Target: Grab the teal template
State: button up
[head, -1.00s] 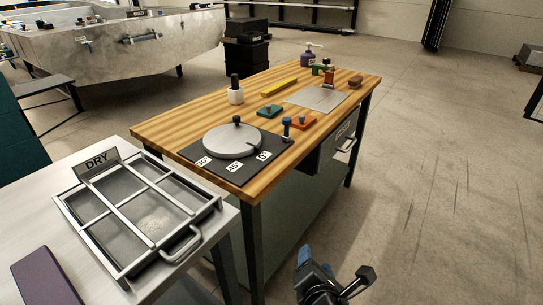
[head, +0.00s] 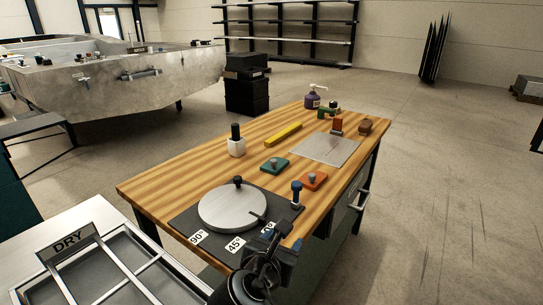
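The teal template (head: 275,165) lies flat on the wooden bench (head: 160,193), with a small grey knob on top. It is behind the round metal turntable and left of an orange template (head: 313,179) of similar form. My gripper (head: 278,240) is low in the head view, over the near right edge of the bench and in front of the teal template, apart from it. It partly covers one angle label. Its fingers are dark and small here, so I cannot tell whether they are open.
A DRY rack (head: 120,262) is at lower left.

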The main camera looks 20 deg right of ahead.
aim_at(273, 166)
jog(key=i+l, duration=0.15)
jog(key=i, duration=0.35)
jog(key=i+l, duration=0.1)
jog(key=i, duration=0.4)
